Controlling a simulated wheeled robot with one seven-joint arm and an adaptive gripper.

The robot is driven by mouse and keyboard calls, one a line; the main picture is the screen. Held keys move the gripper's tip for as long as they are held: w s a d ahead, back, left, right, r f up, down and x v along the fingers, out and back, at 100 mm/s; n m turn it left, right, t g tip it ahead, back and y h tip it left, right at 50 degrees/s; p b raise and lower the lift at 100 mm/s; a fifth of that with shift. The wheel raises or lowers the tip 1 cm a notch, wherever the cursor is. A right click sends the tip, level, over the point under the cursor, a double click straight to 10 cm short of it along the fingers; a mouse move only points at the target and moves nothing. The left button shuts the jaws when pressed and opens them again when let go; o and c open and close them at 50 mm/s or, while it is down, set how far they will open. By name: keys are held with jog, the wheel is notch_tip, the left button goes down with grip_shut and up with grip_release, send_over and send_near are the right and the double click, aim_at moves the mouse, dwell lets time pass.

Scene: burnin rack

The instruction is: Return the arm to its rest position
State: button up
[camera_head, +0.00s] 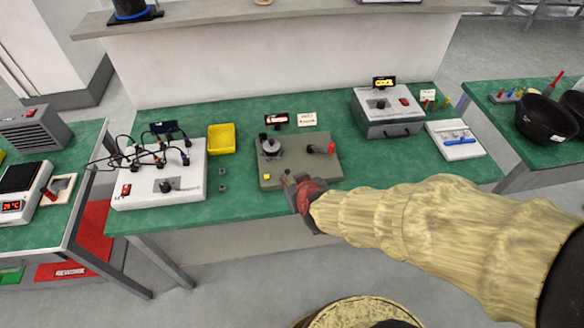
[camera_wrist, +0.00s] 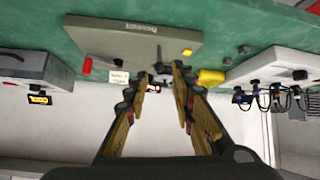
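My arm, in a tan ribbed sleeve, reaches in from the right in the head view. My gripper (camera_head: 303,188) is at the front edge of the green bench (camera_head: 240,203), by the front of the grey-beige test plate (camera_head: 292,170). In the wrist view my gripper (camera_wrist: 159,76) shows two fingers with a gap between them; it is open and nothing is held. The test plate also shows in the wrist view (camera_wrist: 120,38), beyond the fingertips. Whether the gripper touches the bench or plate is hard to tell.
Left on the bench are a white box with cables (camera_head: 185,187), a yellow bin (camera_head: 222,138) and two small dark blocks. Right are a grey oven-like box (camera_head: 372,127) and a white tray (camera_head: 466,151). A side table (camera_head: 505,110) holds black bowls.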

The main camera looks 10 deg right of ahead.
jog(key=s+a+f+g+y, duration=0.1)
jog(key=s+a+g+y, duration=0.3)
jog(key=s, duration=0.7)
jog(key=s+d+r+m+h, duration=0.1)
jog(key=s+d+r+h, duration=0.1)
jog(key=d+r, duration=0.5)
jog(key=s+d+r+m+h, duration=0.1)
jog(key=s+d+r+h, duration=0.2)
jog(key=s+d+r, duration=0.2)
notch_tip(320, 180, up, 5)
jog(key=shift+d+f+m, duration=0.15)
jog(key=shift+d+m, duration=0.15)
jog(key=shift+d, duration=0.85)
